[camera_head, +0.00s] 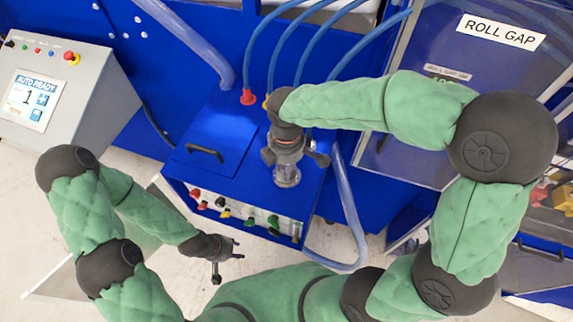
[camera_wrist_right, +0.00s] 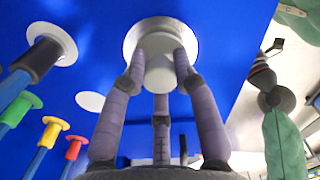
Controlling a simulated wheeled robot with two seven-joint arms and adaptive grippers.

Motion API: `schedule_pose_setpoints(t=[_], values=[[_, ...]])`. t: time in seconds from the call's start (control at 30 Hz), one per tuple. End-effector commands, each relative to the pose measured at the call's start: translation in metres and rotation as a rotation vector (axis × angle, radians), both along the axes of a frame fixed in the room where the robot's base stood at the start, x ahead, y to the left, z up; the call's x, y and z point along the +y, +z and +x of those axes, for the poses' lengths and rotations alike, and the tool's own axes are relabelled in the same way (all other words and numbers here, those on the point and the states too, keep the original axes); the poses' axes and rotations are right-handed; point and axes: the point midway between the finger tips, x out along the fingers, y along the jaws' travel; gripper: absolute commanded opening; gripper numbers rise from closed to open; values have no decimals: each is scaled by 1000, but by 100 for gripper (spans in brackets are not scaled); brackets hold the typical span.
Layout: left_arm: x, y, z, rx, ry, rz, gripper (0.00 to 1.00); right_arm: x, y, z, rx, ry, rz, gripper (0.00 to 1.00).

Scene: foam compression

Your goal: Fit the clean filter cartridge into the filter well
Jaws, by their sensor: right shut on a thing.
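My right gripper (camera_head: 287,150) reaches down over the front of the blue cabinet. In the right wrist view its three grey-purple fingers (camera_wrist_right: 160,75) are closed around a pale cylinder, which I take to be the filter cartridge (camera_wrist_right: 160,77). A wide pale disc (camera_wrist_right: 135,38) lies beyond the fingertips against the blue surface; I cannot tell whether it is the cartridge's end or the filter well's rim. In the head view a grey, glassy cylinder (camera_head: 287,177) shows below the gripper. How deep anything sits is hidden. My left gripper (camera_head: 228,257) is empty, fingers apart, low in front of the cabinet.
The blue cabinet (camera_head: 215,120) has a black-handled lid and a front row of coloured fittings (camera_head: 240,213). Blue hoses (camera_head: 290,40) run behind my right gripper, and a loose hose (camera_head: 350,215) loops at its right. A grey control console (camera_head: 60,95) stands at left.

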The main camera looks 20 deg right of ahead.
Motion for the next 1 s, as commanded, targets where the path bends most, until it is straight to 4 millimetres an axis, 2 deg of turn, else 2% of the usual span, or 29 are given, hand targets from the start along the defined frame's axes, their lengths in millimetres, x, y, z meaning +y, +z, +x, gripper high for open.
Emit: schedule_pose_setpoints(t=[0.17, 0.2, 0.3, 0.7, 0.87, 1.0], values=[[0, -4, 0, 0, 0, 0, 40, 0, -5, 0, 0, 0, 0, 0], [0, -4, 0, 0, 0, 0, 40, 0, -6, 0, 0, 0, 0, 32], [0, -3, 0, 0, 0, 0, 40, 0, -5, 0, 0, 0, 0, 57], [0, -3, 0, 0, 0, 0, 40, 0, -1, 1, -2, 0, 0, 57], [0, -3, 0, 0, 0, 0, 40, 0, 19, 1, -3, -1, 1, 57], [0, -3, 0, 0, 0, 0, 40, 0, 48, 1, -6, 0, 1, 57]])
